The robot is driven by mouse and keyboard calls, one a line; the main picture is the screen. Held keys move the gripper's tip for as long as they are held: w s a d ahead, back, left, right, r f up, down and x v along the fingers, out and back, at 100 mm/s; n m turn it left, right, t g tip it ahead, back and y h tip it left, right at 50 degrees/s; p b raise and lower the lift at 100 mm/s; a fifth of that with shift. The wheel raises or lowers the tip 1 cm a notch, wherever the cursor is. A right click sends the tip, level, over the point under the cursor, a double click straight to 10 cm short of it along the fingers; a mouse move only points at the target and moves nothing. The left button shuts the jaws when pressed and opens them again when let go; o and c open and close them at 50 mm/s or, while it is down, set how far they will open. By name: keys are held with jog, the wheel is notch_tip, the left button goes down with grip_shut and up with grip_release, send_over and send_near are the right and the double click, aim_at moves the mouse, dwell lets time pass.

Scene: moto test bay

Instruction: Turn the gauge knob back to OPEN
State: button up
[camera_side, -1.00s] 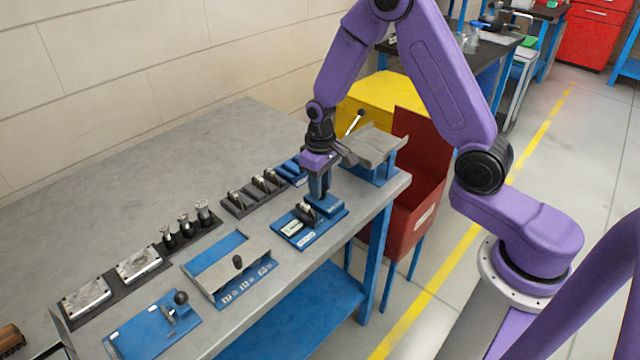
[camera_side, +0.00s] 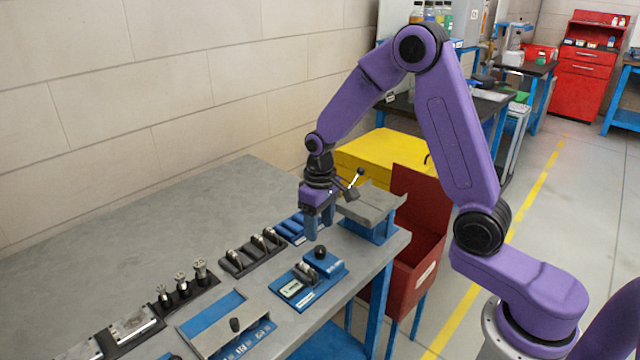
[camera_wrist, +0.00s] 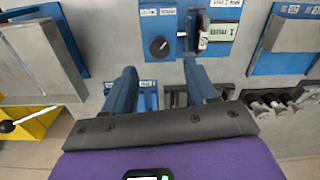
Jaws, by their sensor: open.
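The gauge station is a blue plate (camera_side: 308,298) near the bench's right end. Its round black knob (camera_side: 320,252) sits on a blue block. In the wrist view the knob (camera_wrist: 159,47) shows a light pointer mark slanting to the upper right. Small labels sit above it, too small to read surely. My gripper (camera_side: 318,232) is open and empty, pointing down, above and behind the knob. In the wrist view the knob lies just beyond and between my fingertips (camera_wrist: 160,68).
A rack of metal parts (camera_side: 250,252) and a blue tray (camera_side: 291,230) lie behind the station. A grey tilted tray (camera_side: 372,202) stands to the right, by a red bin (camera_side: 415,265). A sliding-cover fixture (camera_side: 222,325) is at front left. Bare bench lies towards the wall.

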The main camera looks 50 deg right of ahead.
aim_at(320, 248)
notch_tip(320, 248, up, 11)
dwell(0.3)
jog(key=shift+r, duration=0.1)
jog(key=s+a+n, duration=0.3)
jog(key=s, duration=0.3)
jog(key=s+a+n, duration=0.2)
jog(key=s+a, duration=0.1)
jog(key=s, duration=0.3)
jog(key=s+d+n, duration=0.1)
jog(key=s+n, duration=0.2)
jog(key=s, duration=0.5)
jog(key=s+d+f+n, duration=0.1)
jog(key=s+n, duration=0.2)
jog(key=s, duration=0.6)
jog(key=shift+s+d+f, duration=0.2)
jog(key=shift+d+f, duration=0.1)
jog(key=shift+d, duration=0.1)
